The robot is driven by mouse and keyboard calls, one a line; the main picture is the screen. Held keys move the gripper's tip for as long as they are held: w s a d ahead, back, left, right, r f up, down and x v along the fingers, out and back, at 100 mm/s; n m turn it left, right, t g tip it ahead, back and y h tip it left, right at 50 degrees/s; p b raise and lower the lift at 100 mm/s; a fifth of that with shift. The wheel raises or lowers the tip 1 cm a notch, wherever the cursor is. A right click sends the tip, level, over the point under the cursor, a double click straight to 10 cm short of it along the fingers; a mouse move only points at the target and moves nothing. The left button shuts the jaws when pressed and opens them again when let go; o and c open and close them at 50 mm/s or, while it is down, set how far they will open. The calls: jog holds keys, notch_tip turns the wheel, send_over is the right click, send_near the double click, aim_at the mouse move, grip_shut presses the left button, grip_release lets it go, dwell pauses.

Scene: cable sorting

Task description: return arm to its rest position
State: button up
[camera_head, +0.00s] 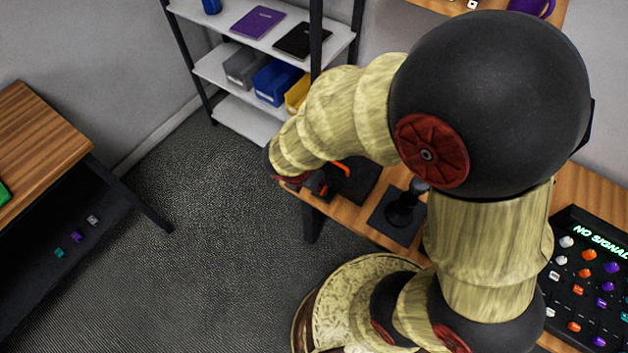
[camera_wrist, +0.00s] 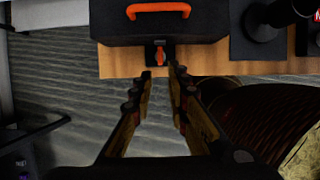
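My gripper (camera_wrist: 161,73) shows in the wrist view with its two dark-and-tan fingers apart and nothing between them. Its tips point toward the table edge, where a small black piece with an orange part (camera_wrist: 160,55) sticks out in front of a black case with an orange handle (camera_wrist: 158,10). The tips look close to this piece, but I cannot tell whether they touch it. In the head view my arm reaches left and down over the wooden table, and my gripper (camera_head: 318,183) is mostly hidden behind the wrist.
A black stand with a knob (camera_head: 404,210) stands on the wooden table (camera_head: 375,233). A dark panel with coloured plugs (camera_head: 592,275) lies at the right. A shelf (camera_head: 240,72) with bins stands behind. Another wooden table (camera_head: 35,140) is at the left, with open floor between.

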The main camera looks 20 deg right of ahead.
dwell(0.3)
jog(key=s+d+r+m+t+y, duration=0.1)
jog(key=s+r+m, duration=0.2)
jog(key=r+m, duration=0.5)
jog(key=s+d+r+m+t+y, duration=0.1)
jog(key=s+r+m, duration=0.3)
jog(key=r+m, duration=0.5)
jog(key=s+d+r+m+y, duration=0.1)
jog(key=s+r+m, duration=0.3)
jog(key=r+m, duration=0.4)
jog(key=shift+d+r+t+y, duration=0.2)
jog(key=shift+t+y, duration=0.1)
jog(key=shift+t, duration=0.1)
